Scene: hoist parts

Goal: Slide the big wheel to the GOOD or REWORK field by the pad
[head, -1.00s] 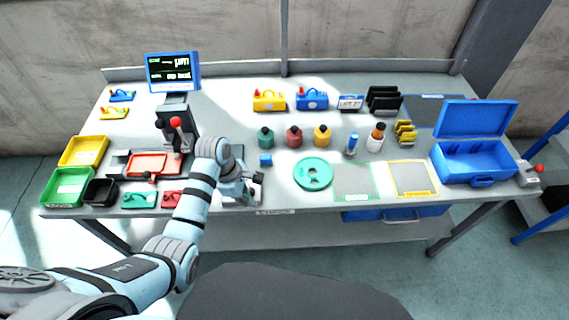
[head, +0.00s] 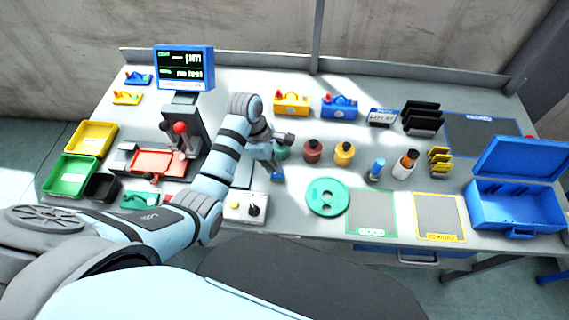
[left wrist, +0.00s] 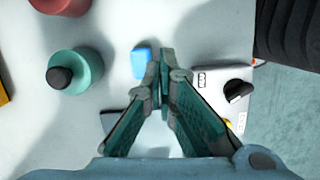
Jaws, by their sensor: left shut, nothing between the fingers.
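The big wheel (head: 314,201) is a flat teal disc with holes, lying on the bench in the head view. To its right are the green-framed GOOD field (head: 372,212) and the yellow-framed REWORK field (head: 440,217), both bare. My left gripper (head: 276,173) is shut and empty, left of and behind the wheel, apart from it. A small blue block (left wrist: 140,62) lies beside its fingertips in the left wrist view; whether they touch it I cannot tell. The wheel is outside the left wrist view. My right gripper is not in view.
A control box (head: 246,207) with a black knob is at the front edge. An open blue case (head: 515,208) stands far right.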

